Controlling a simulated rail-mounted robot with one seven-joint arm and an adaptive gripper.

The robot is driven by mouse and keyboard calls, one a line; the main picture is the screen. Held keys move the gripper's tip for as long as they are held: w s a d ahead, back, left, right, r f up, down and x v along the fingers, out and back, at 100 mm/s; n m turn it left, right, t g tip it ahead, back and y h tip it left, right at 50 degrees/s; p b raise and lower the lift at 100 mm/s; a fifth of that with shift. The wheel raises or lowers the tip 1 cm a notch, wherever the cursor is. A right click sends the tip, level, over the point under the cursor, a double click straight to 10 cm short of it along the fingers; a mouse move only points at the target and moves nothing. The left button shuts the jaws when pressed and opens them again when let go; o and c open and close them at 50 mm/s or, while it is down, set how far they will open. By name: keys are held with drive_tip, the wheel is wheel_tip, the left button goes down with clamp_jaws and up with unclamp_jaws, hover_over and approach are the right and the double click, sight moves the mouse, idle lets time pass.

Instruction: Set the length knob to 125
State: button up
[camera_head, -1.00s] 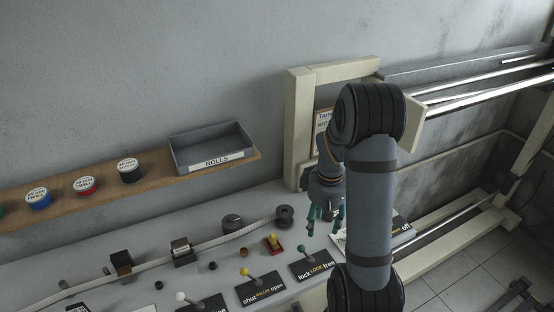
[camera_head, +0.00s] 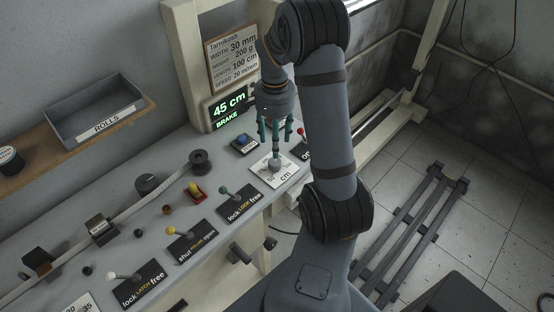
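The length knob (camera_head: 276,165) is a small grey knob on a white plate (camera_head: 289,172) marked in cm at the right end of the grey panel. The numbers 75 and 50 show on the plate; the rest of the scale and the knob's pointer are too small or hidden to read. My gripper (camera_head: 275,141) points down directly above the knob. Its green fingers are apart with nothing visible between them. I cannot tell whether the fingertips touch the knob.
A display (camera_head: 229,107) reads 45 cm, BRAKE. A card (camera_head: 232,62) above it lists length 100 cm. A blue button (camera_head: 243,141) is left of the plate; a red-knobbed lever (camera_head: 301,132) stands right.

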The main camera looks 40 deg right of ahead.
sight(275, 161)
wheel_tip(275, 161, down, 9)
drive_tip(key=shift+f+p, duration=0.2)
drive_tip(key=shift+p, duration=0.4)
drive_tip(key=c, duration=0.4)
drive_tip(key=c, duration=0.7)
drive_tip(key=shift+c, duration=0.2)
